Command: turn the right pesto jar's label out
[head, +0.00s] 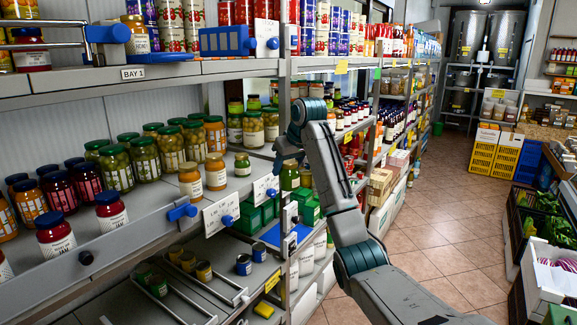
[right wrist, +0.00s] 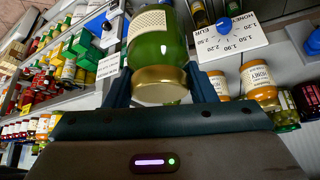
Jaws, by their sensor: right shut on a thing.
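My right gripper (head: 284,150) reaches down at the end of the middle shelf. In the right wrist view its fingers (right wrist: 158,88) are shut on both sides of a green jar (right wrist: 172,52) with a gold lid. The lid faces the wrist camera, and a cream patterned label (right wrist: 150,22) shows on part of the jar's side. In the head view a green jar (head: 290,178) shows just below the gripper, its upper part partly covered. I cannot read the label or tell whether the jar touches a shelf. My left gripper is not in view.
Two honey jars (head: 215,172) stand to the left on the middle shelf. A price card with a blue knob (head: 222,213) hangs at the shelf edge. Green boxes (head: 310,211) sit below the gripper. Crowded shelves run back along the aisle. The tiled floor (head: 450,240) is clear.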

